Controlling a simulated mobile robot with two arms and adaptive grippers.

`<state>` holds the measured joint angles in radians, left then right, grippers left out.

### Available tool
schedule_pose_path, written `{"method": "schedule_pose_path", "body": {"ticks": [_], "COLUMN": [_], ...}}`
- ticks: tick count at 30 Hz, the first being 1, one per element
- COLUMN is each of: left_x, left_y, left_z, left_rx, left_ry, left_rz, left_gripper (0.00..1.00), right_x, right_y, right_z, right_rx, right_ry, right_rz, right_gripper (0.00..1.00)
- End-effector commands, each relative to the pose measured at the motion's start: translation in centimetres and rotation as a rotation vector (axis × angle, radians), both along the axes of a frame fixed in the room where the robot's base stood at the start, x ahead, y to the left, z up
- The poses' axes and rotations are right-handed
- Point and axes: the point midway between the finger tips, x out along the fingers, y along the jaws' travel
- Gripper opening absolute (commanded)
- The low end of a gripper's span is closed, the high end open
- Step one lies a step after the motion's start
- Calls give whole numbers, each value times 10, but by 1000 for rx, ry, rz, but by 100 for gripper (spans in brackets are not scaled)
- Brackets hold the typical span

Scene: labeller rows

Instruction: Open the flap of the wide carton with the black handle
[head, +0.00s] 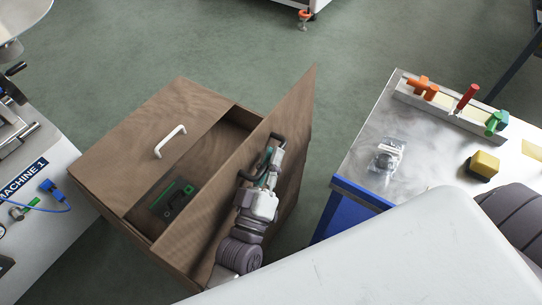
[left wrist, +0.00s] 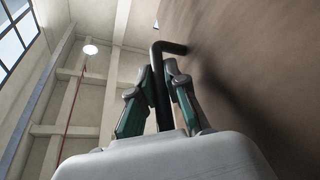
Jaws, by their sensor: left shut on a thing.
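The wide carton (head: 110,180) is a brown box on the floor in the middle of the head view. One flap (head: 290,115) stands raised, and the box is partly open beside it. A black handle (head: 277,137) is on the raised flap's outer face; it also shows in the left wrist view (left wrist: 172,48). My left gripper (head: 268,165) is shut on the black handle, with its fingers on either side of the bar in the left wrist view (left wrist: 162,85). The other flap (head: 190,110) lies closed and carries a white handle (head: 171,141). My right gripper is not in view.
A dark part with green bits (head: 174,200) lies inside the carton. A machine labelled MACHINE 1 (head: 30,175) stands at the left. Green floor is clear behind the carton.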

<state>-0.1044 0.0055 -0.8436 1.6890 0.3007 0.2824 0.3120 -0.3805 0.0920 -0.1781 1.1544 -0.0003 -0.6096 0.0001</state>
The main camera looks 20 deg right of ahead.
Motion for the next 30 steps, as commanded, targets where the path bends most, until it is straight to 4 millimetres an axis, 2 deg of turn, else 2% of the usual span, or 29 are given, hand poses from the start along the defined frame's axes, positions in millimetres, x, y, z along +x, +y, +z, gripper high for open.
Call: {"method": "schedule_pose_path", "body": {"ticks": [1,5,17,30], "left_x": [0,0,-5,-66], "left_y": [0,0,5,59], "left_z": [-2,-1,-3,-30], "left_rx": [2,2,1,4], "left_ry": [3,3,3,5], "left_rz": [0,-1,0,-2], "left_gripper": [17,39,39,39], "right_x": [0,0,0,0], "right_y": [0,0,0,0], "right_z": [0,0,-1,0], "right_rx": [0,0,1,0], "right_ry": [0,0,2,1], "right_rz": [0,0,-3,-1], "right_gripper": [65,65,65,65]}}
